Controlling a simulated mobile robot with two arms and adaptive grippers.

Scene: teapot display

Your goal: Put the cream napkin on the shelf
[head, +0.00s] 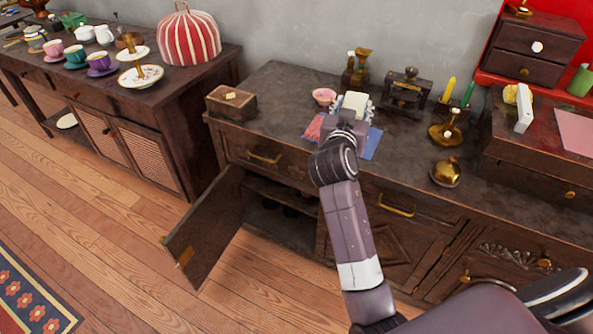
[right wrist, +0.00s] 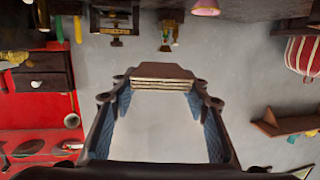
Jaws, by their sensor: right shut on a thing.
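My right gripper (head: 354,104) is above the dark counter of the middle cabinet. It is shut on a pale, cream-white piece, which I take for the cream napkin (head: 356,100). The middle cabinet's left door (head: 205,235) stands open, and an inner shelf (head: 283,192) shows inside. My left gripper is not in view.
A red cloth (head: 313,127) and a blue cloth (head: 373,145) lie under the gripper. A pink bowl (head: 323,96), a wooden box (head: 231,102), a black grinder-like object (head: 406,88) and a brass pot (head: 446,171) stand around. A cabinet with teaware and a striped cosy (head: 189,38) is at left.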

